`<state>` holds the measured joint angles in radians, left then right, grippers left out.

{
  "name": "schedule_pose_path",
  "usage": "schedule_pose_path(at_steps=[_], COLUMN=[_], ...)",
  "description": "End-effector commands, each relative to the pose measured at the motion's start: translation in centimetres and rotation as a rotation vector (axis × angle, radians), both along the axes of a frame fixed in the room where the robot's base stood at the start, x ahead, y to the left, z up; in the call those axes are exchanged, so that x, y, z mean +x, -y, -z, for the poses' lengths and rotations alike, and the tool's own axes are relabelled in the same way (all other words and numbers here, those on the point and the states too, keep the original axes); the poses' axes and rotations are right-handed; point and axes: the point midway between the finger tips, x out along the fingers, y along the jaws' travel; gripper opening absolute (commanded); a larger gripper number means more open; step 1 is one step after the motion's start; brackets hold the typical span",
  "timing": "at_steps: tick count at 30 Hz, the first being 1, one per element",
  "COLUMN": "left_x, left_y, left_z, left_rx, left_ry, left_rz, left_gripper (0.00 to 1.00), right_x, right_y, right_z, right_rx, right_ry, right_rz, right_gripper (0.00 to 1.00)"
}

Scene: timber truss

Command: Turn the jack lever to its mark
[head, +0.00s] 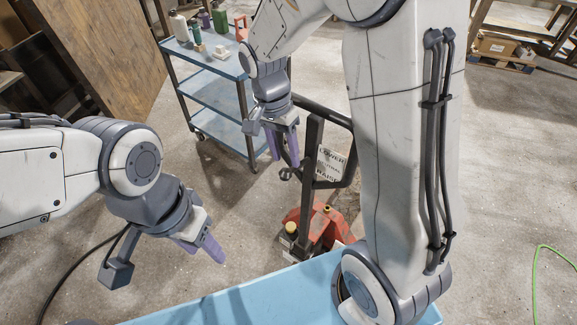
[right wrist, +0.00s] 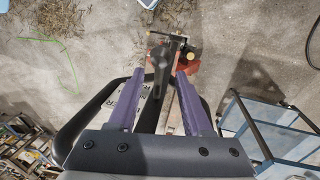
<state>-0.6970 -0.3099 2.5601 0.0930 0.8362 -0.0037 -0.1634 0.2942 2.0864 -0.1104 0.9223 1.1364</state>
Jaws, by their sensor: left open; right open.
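The jack lever (head: 286,174) is a short dark piece with a rounded end, sticking out left from the black post of the red pallet jack (head: 322,226). A pale sign plate (head: 331,163) with lettering hangs beside the post; I cannot make out the lever's mark. My right gripper (head: 285,160) is open, pointing down, with its purple fingertips just above the lever's end. In the right wrist view, a dark upright part (right wrist: 163,68) shows between the fingers of my right gripper (right wrist: 160,75); contact cannot be told. My left gripper (head: 203,250) is open and empty, away from the jack.
A blue-shelved cart (head: 212,97) with bottles stands behind, left of the jack. A black loop handle (head: 353,150) surrounds the sign plate. A light blue surface (head: 235,305) lies at the front. Bare concrete floor is at the left, with a black cable (head: 72,268).

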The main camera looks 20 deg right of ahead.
Motion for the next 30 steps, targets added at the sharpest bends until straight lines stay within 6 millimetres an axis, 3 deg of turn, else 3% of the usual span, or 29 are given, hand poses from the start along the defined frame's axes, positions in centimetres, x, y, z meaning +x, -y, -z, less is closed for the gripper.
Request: schedule_pose_path(at_steps=[9,21,22,25,26,30], left_x=[0.0,0.0,0.0,0.0,0.0,0.0], left_y=[0.0,0.0,0.0,0.0,0.0,0.0], left_z=[-1.3,-1.3,-1.4,-1.4,-1.4,-1.4], left_rx=[0.0,0.0,0.0,0.0,0.0,0.0], left_ry=[0.0,0.0,0.0,0.0,0.0,0.0], left_rz=[0.002,0.002,0.002,0.002,0.002,0.002], left_gripper=[0.5,0.5,0.5,0.5,0.5,0.5], right_x=[-0.8,-0.9,-0.9,-0.9,-0.9,-0.9], right_y=[0.5,0.6,0.6,0.6,0.6,0.6], right_z=[4.9,5.9,5.9,5.9,5.9,5.9], right_rx=[-0.001,0.001,0.001,0.001,0.001,0.001], right_ry=[-0.003,0.0,0.0,0.0,0.0,-0.001], right_rz=[-0.003,-0.004,-0.004,-0.005,-0.005,-0.005], right_gripper=[0.49,0.49,0.46,0.07,0.0,0.0])
